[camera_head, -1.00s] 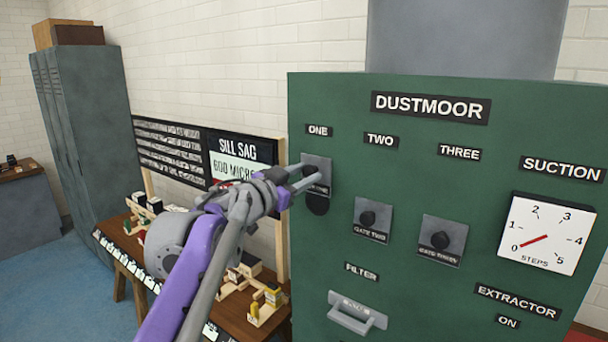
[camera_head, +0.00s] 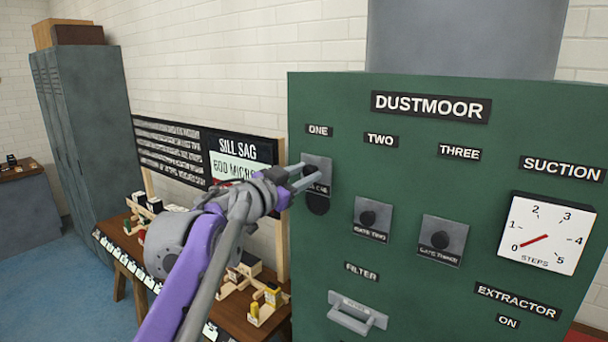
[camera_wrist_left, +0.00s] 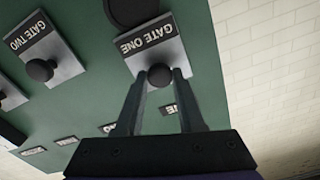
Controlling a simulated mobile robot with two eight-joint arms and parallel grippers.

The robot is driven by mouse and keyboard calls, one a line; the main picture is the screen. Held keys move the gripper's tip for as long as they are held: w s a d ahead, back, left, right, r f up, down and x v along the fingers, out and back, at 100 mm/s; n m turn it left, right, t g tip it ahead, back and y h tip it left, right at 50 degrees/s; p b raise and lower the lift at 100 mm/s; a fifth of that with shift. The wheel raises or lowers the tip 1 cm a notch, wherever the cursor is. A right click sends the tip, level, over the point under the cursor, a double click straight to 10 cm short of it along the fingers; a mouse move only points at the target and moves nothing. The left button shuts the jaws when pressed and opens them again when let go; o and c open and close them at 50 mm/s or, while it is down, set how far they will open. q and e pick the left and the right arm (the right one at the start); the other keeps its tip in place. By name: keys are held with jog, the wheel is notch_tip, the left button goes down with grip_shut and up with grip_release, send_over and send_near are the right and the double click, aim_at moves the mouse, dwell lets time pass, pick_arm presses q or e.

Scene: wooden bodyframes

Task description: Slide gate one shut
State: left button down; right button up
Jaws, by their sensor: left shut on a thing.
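Gate one is a grey plate (camera_head: 318,164) under the ONE label on the green cabinet. It sits high, with a dark round opening (camera_head: 317,204) mostly showing below it. My left gripper (camera_head: 305,178) is shut on the dark knob of gate one. In the left wrist view the knob (camera_wrist_left: 160,76) is between the two fingertips, and the plate (camera_wrist_left: 157,45) reads GATE ONE. The dark opening (camera_wrist_left: 132,10) shows past the plate's edge there. My right gripper is not in view.
The gate two plate (camera_head: 372,220) and gate three plate (camera_head: 442,240) sit to the right, lower. A filter handle (camera_head: 355,314) and suction dial (camera_head: 543,236) are on the same cabinet. A wooden bench (camera_head: 232,312) with small parts stands left of the cabinet, below my left arm.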

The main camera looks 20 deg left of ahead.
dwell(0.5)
pick_arm(q)
notch_tip(320, 180, down, 8)
jog(key=b, duration=0.4)
jog(key=shift+r, duration=0.25)
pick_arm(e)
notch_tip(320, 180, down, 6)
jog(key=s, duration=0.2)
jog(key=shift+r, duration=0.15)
pick_arm(q)
jog(key=c, duration=0.5)
grip_release()
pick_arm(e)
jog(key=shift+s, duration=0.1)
pick_arm(q)
jog(key=shift+s, duration=0.1)
jog(key=b+v, duration=0.1)
jog(key=v, duration=0.9)
jog(key=shift+s+a+r, duration=0.1)
jog(key=shift+s, duration=0.2)
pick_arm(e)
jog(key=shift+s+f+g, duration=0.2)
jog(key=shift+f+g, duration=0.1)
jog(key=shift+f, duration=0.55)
